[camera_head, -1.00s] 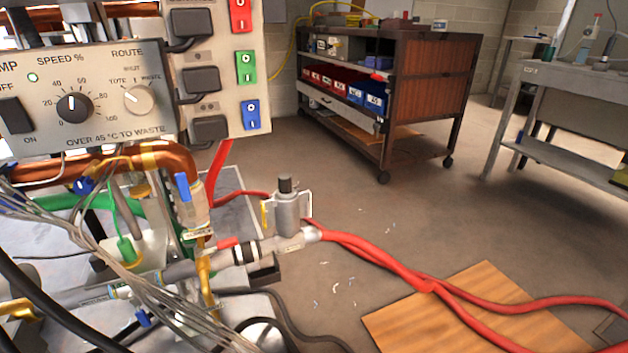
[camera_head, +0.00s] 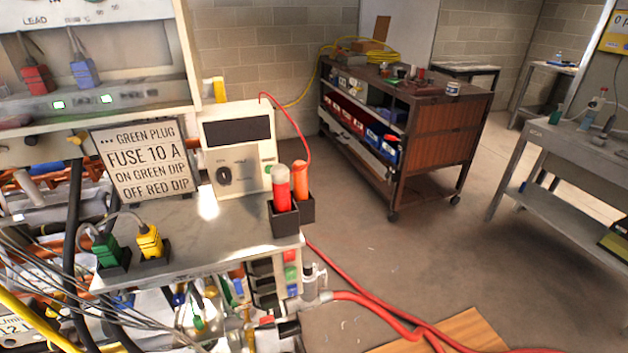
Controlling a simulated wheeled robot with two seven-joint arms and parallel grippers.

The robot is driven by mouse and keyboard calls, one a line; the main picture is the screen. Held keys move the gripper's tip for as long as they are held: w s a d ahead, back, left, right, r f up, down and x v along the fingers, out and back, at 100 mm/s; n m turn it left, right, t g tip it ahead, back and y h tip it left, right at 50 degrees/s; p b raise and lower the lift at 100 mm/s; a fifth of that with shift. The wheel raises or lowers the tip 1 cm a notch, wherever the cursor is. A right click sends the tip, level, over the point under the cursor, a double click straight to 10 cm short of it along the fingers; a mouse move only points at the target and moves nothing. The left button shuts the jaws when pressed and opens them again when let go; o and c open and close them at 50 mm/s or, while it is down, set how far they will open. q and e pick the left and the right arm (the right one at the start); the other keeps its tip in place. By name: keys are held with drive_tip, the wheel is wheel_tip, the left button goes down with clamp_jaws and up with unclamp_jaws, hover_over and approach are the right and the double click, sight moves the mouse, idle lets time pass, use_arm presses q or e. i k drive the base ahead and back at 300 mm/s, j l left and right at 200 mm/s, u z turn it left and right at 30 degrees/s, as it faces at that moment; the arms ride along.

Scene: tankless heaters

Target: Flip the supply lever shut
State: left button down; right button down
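I cannot pick out the supply lever for certain. Small pipework with blue and yellow parts (camera_head: 238,290) shows low in the head view, partly hidden under the grey bench top. A grey cylindrical fitting (camera_head: 310,283) stands beside it, joined to a red hose (camera_head: 375,310). Neither of my grippers is in view.
The bench top (camera_head: 215,235) carries a sign (camera_head: 143,160), a meter box (camera_head: 238,150), red and orange probes in black holders (camera_head: 284,218), and green and yellow plugs (camera_head: 150,243). A brown workbench (camera_head: 440,145) stands behind.

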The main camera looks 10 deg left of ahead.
sight(237, 284)
drive_tip(key=j+u, duration=0.1)
drive_tip(key=u, duration=0.95)
